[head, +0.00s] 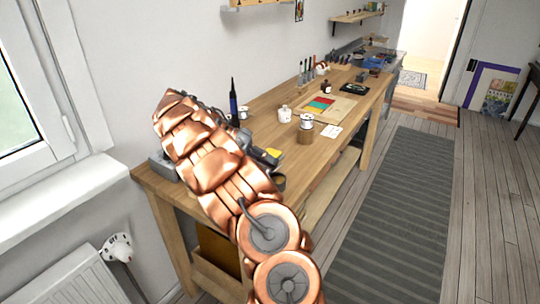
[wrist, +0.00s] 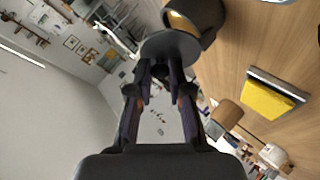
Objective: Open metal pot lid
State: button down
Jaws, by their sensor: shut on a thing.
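In the wrist view, my gripper (wrist: 160,72) is shut on a dark, round metal lid (wrist: 170,47), holding it at its near side. The dark metal pot (wrist: 208,20) is just beyond the lid, on the wooden bench. Part of its opening shows, with a golden-brown inside, so the lid is off at least part of the mouth. I cannot tell whether the lid still touches the rim. In the head view, a small dark cylinder (head: 279,182) at the bench's front edge looks like the pot. My copper arm hides the gripper's fingertips and the lid there.
A yellow pad (wrist: 265,97) and a brown cylinder (wrist: 227,113) are on the bench close to the pot. The wooden bench (head: 345,125) also holds a white jar (head: 285,114), a colored chart (head: 319,105) and a dark bottle (head: 233,105). The striped rug (head: 390,220) is clear.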

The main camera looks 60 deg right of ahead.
jog(key=shift+w+a+r+n+g+h+p, duration=0.15)
jog(key=shift+w+g+p, duration=0.3)
jog(key=shift+p, duration=1.65)
jog(key=shift+w+d+r+n+g+h+p, duration=0.2)
jog(key=shift+g+p, duration=0.45)
jog(key=shift+p, duration=1.4)
jog(key=p, duration=0.4)
jog(key=w+g+p, duration=0.1)
jog(key=p, duration=0.3)
jog(key=shift+f+g, duration=0.3)
jog(key=shift+w+f+n+g+h+p, duration=0.15)
jog(key=shift+f+n+g+h+p, duration=0.25)
jog(key=shift+p, duration=1.4)
jog(key=shift+r, duration=0.15)
jog(key=c, duration=1.1)
grip_release()
jog(key=shift+y+b, duration=0.25)
jog(key=shift+b, duration=0.45)
jog(key=s+t+b, duration=0.1)
jog(key=b, duration=0.5)
jog(key=m+t+b, duration=0.1)
jog(key=b, duration=0.6)
jog(key=shift+s+t+y, duration=0.3)
jog(key=shift+s, duration=0.05)
jog(key=t+b, duration=0.1)
jog(key=b, duration=0.2)
jog(key=shift+s+b, duration=0.25)
jog(key=shift+b, duration=0.05)
